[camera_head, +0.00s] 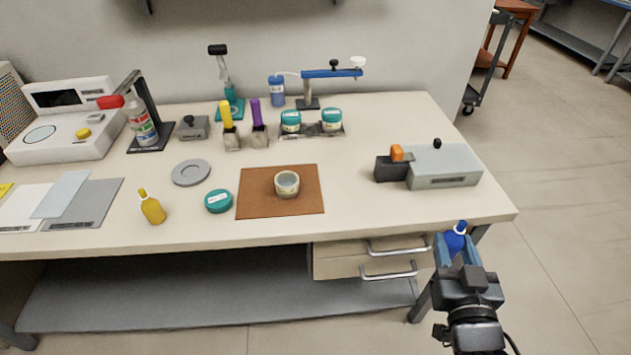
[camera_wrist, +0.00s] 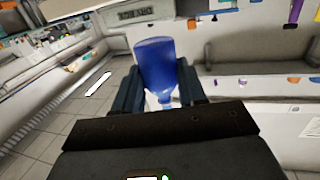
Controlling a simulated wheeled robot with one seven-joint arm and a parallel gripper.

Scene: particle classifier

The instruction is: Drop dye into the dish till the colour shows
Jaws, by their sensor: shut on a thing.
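My gripper (camera_head: 455,248) is shut on a blue bottle (camera_head: 456,238), held off the table's front right edge. In the wrist view the blue bottle (camera_wrist: 156,68) sits between the two fingers, looking tilted. A small open dish (camera_head: 287,184) stands on a brown mat (camera_head: 252,206) at the middle front of the table; its inside looks pale. A teal lid (camera_head: 218,201) lies just left of the mat. A yellow bottle (camera_head: 152,208) stands farther left near the front edge.
A grey box (camera_head: 445,168) with an orange-topped block (camera_head: 395,160) stands at the table's right. Table is clear between mat and box.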

